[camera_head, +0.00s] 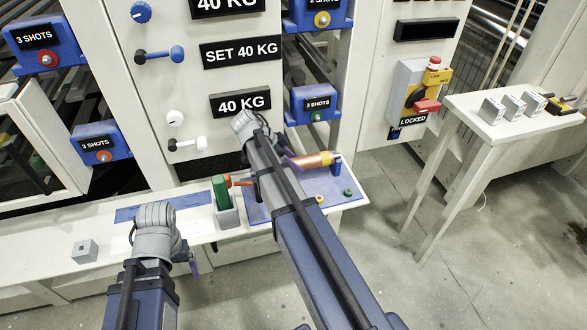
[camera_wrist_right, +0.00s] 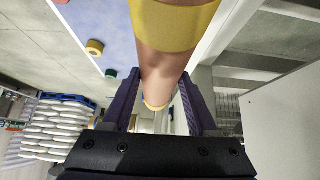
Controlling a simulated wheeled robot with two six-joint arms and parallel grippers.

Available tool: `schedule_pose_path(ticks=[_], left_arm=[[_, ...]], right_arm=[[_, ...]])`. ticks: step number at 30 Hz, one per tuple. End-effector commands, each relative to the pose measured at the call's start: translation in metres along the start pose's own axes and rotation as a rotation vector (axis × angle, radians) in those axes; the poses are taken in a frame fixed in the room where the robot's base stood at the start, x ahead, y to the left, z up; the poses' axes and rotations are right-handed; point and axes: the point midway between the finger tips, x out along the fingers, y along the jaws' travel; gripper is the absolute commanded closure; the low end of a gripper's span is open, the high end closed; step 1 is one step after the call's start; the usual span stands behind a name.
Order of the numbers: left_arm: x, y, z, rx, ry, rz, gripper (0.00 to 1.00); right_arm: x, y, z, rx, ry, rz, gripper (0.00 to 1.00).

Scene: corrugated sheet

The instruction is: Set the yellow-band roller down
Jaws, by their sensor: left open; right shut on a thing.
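The yellow-band roller (camera_head: 312,160) is a copper-coloured cylinder, seen in the head view above the blue mat (camera_head: 290,205) on the bench. In the right wrist view the roller (camera_wrist_right: 165,72) runs between my right gripper's dark fingers (camera_wrist_right: 160,84), with a wide yellow band near the top and a yellow ring further down. My right gripper is shut on it; my arm hides most of that gripper in the head view. Whether the roller touches a support is unclear. My left gripper (camera_head: 194,262) is open, low at the bench's front edge and mostly hidden by its wrist.
A yellow ring (camera_head: 320,199) and a green ring (camera_head: 347,192) lie on the mat. A grey cube (camera_head: 84,251) sits further left.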

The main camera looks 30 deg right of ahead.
Motion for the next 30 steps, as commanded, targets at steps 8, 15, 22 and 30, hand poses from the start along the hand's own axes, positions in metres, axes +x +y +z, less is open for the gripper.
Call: schedule_pose_path(ticks=[8, 15, 22, 30], left_arm=[[0.0112, 0.0011, -0.0007, 0.000, 0.000, 0.000, 0.12], [0.0150, 0.0014, -0.0009, 0.000, 0.000, 0.000, 0.12], [0.0135, 0.0013, -0.0008, 0.000, 0.000, 0.000, 0.12], [0.0130, 0.0012, -0.0008, 0.000, 0.000, 0.000, 0.12]], right_arm=[[0.0090, 0.0000, 0.0063, 0.000, 0.002, 0.000, 1.00], [0.0120, 0.0000, 0.0086, 0.000, 0.002, 0.000, 1.00], [0.0108, -0.0001, 0.0082, 0.000, 0.000, 0.000, 0.15], [0.0104, 0.0000, 0.0079, 0.000, 0.000, 0.000, 0.11]])
